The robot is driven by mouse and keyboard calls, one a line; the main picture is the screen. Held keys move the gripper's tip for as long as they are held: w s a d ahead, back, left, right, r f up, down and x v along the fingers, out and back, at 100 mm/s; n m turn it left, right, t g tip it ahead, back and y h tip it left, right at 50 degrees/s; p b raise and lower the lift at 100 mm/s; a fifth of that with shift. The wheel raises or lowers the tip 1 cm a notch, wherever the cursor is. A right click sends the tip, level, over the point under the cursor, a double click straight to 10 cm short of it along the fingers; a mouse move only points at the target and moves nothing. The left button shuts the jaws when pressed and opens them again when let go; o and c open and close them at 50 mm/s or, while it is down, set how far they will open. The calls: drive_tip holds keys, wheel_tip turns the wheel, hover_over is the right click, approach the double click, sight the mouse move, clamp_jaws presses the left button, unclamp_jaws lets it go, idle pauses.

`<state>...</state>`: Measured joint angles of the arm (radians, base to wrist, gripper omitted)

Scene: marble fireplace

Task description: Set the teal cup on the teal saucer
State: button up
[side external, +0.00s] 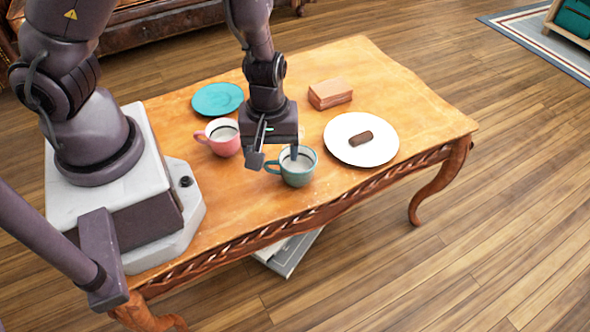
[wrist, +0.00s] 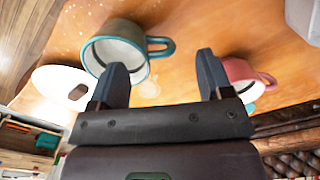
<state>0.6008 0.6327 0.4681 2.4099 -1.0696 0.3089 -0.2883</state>
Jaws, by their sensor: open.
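The teal cup (side external: 300,172) stands upright near the table's front edge, its handle toward the left. In the wrist view the cup (wrist: 107,48) is at the upper left, with its handle between my fingers. My gripper (side external: 275,158) is open and empty. The teal saucer (side external: 217,99) lies flat and empty at the table's back left; only a possible teal sliver shows in the wrist view.
A pink cup (side external: 222,138) stands between saucer and gripper, close to my gripper's left. A white plate (side external: 345,151) holding a small brown piece (side external: 361,138) lies right of the teal cup. A reddish-brown block (side external: 330,94) lies behind. The table's right end is clear.

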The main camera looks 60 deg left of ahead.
sight(273, 160)
drive_tip(key=shift+w+f, duration=0.1)
drive_tip(key=shift+f, duration=1.5)
drive_tip(key=c, duration=1.3)
drive_tip(key=shift+d+r, duration=0.1)
drive_tip(key=shift+r, duration=0.05)
